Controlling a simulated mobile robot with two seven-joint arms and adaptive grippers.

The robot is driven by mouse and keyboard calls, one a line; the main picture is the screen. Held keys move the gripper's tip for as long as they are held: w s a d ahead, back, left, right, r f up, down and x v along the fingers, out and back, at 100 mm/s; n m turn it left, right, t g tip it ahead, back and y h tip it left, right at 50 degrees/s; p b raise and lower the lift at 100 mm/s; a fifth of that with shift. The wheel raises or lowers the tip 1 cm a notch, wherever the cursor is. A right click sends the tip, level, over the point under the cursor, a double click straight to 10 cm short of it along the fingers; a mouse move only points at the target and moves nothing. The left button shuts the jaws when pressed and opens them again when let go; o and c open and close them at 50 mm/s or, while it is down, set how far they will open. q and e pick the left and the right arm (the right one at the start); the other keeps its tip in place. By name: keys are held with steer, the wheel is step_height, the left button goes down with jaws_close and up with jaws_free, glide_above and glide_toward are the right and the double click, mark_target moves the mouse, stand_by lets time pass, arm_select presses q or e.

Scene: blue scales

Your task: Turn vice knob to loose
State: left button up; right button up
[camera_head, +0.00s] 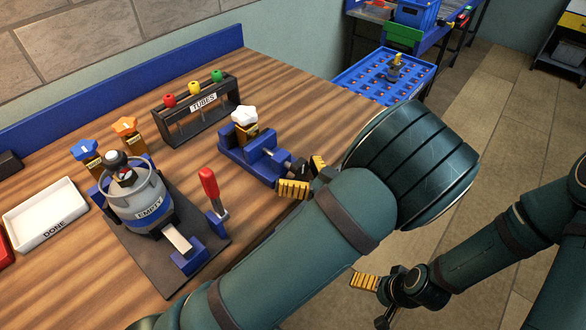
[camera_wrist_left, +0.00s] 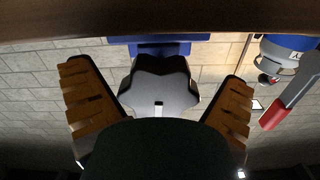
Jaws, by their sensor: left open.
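The blue vice (camera_head: 233,155) stands near the table's right edge and grips a brass-coloured part with a white star knob (camera_head: 244,116) on top. The dark vice knob (camera_head: 299,168) is at its near right end, partly hidden by my left gripper. My left gripper (camera_head: 306,177) is open, with one ribbed finger on either side of the knob. In the left wrist view the lobed dark grey vice knob (camera_wrist_left: 160,82) lies between the two spread fingers, with gaps on both sides. My right gripper (camera_head: 374,299) is open and empty, low beyond the table edge.
Left of the vice stand a red-handled clamp (camera_head: 209,188) and a grey pot marked EMPTY (camera_head: 139,200) on a dark plate. A TUBES rack (camera_head: 200,108) stands behind. A white DONE tray (camera_head: 45,214) is at left. Bare wood lies between clamp and vice.

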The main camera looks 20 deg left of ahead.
arm_select(q)
steer(key=c, duration=1.2)
steer(key=shift+n, duration=0.3)
steer(key=n, duration=0.2)
steer(key=shift+f+n, duration=0.1)
steer(key=shift+n, duration=0.3)
steer(key=shift+w+d+n+b, duration=0.1)
steer(key=shift+n+b, duration=0.5)
steer(key=shift+n, duration=1.1)
steer(key=o, duration=1.2)
